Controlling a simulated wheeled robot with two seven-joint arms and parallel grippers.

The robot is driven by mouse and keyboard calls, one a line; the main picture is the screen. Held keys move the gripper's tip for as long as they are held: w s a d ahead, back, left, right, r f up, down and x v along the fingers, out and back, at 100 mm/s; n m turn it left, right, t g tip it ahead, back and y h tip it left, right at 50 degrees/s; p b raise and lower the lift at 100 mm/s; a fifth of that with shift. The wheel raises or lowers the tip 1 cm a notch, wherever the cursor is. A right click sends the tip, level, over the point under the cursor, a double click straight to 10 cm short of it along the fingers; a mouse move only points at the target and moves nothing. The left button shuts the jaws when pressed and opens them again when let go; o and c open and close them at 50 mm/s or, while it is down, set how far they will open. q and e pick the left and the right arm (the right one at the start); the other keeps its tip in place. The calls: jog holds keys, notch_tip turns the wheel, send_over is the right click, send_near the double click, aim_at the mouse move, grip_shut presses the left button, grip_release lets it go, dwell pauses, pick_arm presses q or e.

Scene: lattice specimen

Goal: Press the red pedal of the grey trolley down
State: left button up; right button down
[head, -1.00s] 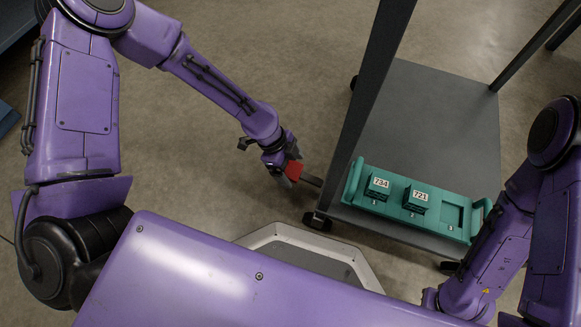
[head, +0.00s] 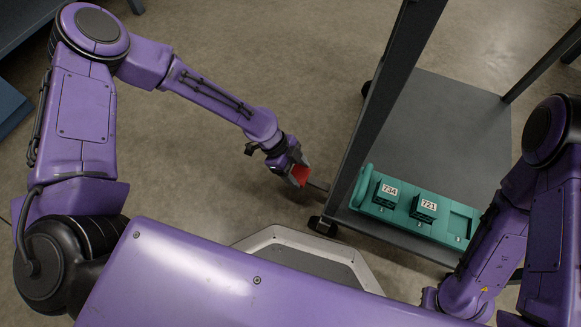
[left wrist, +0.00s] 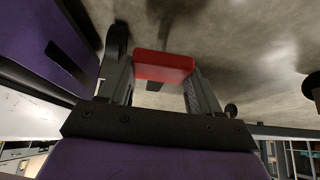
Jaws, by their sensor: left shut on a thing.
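The grey trolley (head: 440,120) stands at the right in the head view, with dark posts and a flat lower deck. Its red pedal (head: 300,175) sticks out on a short dark bar from the trolley's near left corner. My left gripper (head: 297,176) is at the pedal, with its fingers on either side of it. In the left wrist view the red pedal (left wrist: 163,66) sits between the two fingers, and the gripper is shut on it. My right arm is at the right in the head view; its gripper's fingers do not show.
A teal tray (head: 462,225) on the trolley deck holds two dark blocks labelled 734 (head: 388,192) and 721 (head: 426,207). A black caster (head: 322,225) is under the near left corner. Open floor (head: 250,50) lies left of the trolley.

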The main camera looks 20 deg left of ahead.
pick_arm(q)
jog(key=shift+a+f, duration=0.15)
jog(key=shift+f, duration=0.3)
jog(key=shift+a+f, duration=0.1)
jog(key=shift+f, duration=0.6)
jog(key=shift+a+f, duration=0.15)
jog(key=shift+f, duration=0.8)
jog(key=o, duration=1.5)
jog(key=shift+r, duration=0.15)
